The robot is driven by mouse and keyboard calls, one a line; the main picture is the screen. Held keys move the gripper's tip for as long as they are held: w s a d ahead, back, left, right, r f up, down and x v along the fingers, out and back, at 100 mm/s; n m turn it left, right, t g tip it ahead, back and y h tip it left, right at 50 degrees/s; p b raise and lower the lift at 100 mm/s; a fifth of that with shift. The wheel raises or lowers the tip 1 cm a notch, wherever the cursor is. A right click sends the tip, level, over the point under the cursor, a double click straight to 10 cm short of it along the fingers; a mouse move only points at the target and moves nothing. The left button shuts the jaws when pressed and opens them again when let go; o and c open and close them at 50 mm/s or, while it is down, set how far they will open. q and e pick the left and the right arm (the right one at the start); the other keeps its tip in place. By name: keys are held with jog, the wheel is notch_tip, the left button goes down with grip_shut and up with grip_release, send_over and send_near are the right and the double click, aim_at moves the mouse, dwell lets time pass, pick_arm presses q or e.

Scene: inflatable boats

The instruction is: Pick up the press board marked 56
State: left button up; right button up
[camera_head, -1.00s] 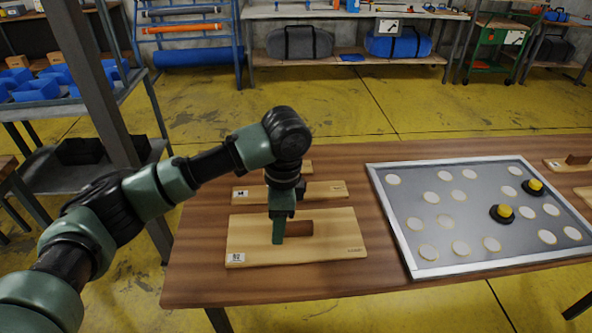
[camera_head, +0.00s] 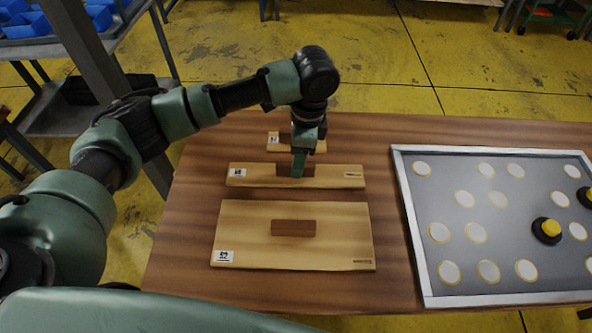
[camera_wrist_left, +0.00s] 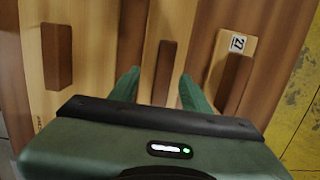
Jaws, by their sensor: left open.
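Three wooden press boards with brown block handles lie in a row on the table. The near, largest board (camera_head: 240,225), the middle narrow board (camera_head: 330,180) and the far, smallest board (camera_head: 313,147) each carry a small white label. The head view labels are too small to read surely; the far board's label (camera_wrist_left: 237,42) in the wrist view seems to read 22 or 27. My left gripper (camera_head: 298,172) is open over the middle board. In the wrist view, the middle board's handle (camera_wrist_left: 165,70) shows between its open fingers (camera_wrist_left: 160,90). My right gripper is not in view.
A grey framed panel (camera_head: 465,225) with several white discs and black-and-yellow knobs lies to the right on the wooden table (camera_head: 185,260). The near board's handle (camera_wrist_left: 57,57) and the far board's handle (camera_wrist_left: 233,82) stand on either side of my left gripper.

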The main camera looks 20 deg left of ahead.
aim_at(278, 174)
pick_arm(q)
jog(key=f, duration=0.2)
jog(key=shift+w+a+f, duration=0.15)
jog(key=shift+a+f, duration=0.15)
jog(key=shift+f, duration=0.45)
grip_shut()
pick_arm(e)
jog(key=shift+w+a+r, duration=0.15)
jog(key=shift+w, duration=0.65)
pick_arm(q)
jog(key=shift+r, duration=0.2)
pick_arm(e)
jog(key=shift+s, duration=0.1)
